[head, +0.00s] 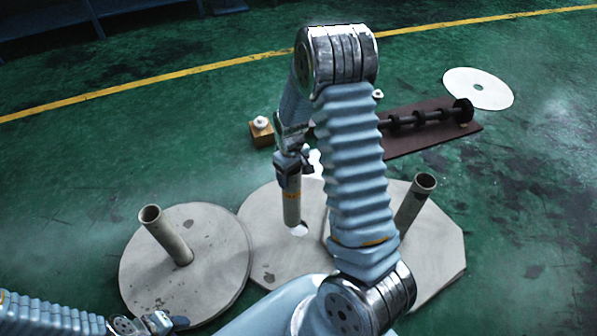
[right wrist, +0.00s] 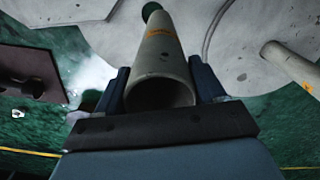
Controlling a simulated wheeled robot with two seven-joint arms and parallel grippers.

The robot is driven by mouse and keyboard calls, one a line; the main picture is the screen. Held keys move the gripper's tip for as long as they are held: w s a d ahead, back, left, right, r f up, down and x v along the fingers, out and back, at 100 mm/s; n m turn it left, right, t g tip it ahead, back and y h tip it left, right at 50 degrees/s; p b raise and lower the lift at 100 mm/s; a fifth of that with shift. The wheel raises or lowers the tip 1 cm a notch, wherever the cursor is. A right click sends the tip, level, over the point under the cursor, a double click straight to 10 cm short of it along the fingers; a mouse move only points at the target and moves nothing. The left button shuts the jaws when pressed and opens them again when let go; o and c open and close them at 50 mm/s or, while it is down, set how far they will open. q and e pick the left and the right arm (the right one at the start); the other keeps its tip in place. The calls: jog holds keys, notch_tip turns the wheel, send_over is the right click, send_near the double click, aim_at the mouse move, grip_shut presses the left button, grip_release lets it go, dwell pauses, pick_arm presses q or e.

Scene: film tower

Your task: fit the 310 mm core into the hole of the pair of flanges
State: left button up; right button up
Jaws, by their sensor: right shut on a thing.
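My right gripper (head: 290,168) is shut on a grey core (head: 292,208) with an orange band, held roughly upright. The core also shows in the right wrist view (right wrist: 160,62), between the two fingers (right wrist: 160,85). Below it lies the pale middle flange (head: 262,240); whether it is a stacked pair I cannot tell. The core's lower end is close to the flange's hole (head: 301,231). In the right wrist view the dark green hole (right wrist: 151,9) shows just beyond the core's far end, so the core looks outside it. My left gripper (head: 150,324) is at the bottom left, its jaws unclear.
A round flange (head: 215,225) with a standing core (head: 165,235) is at left. An angular flange (head: 440,250) with another core (head: 414,202) is at right. Behind are a wooden block (head: 262,137), a brown board (head: 440,137) with a dark shaft, and a white disc (head: 478,80).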

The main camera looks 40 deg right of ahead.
aim_at(292, 197)
notch_tip(292, 197, down, 6)
jog(key=d+b, duration=0.2)
jog(key=b, duration=0.2)
jog(key=shift+s, duration=0.35)
jog(key=shift+s, duration=0.15)
dwell(1.0)
jog(key=shift+f+b, duration=1.5)
jog(key=shift+f, duration=0.15)
dwell(0.3)
jog(key=o, duration=1.8)
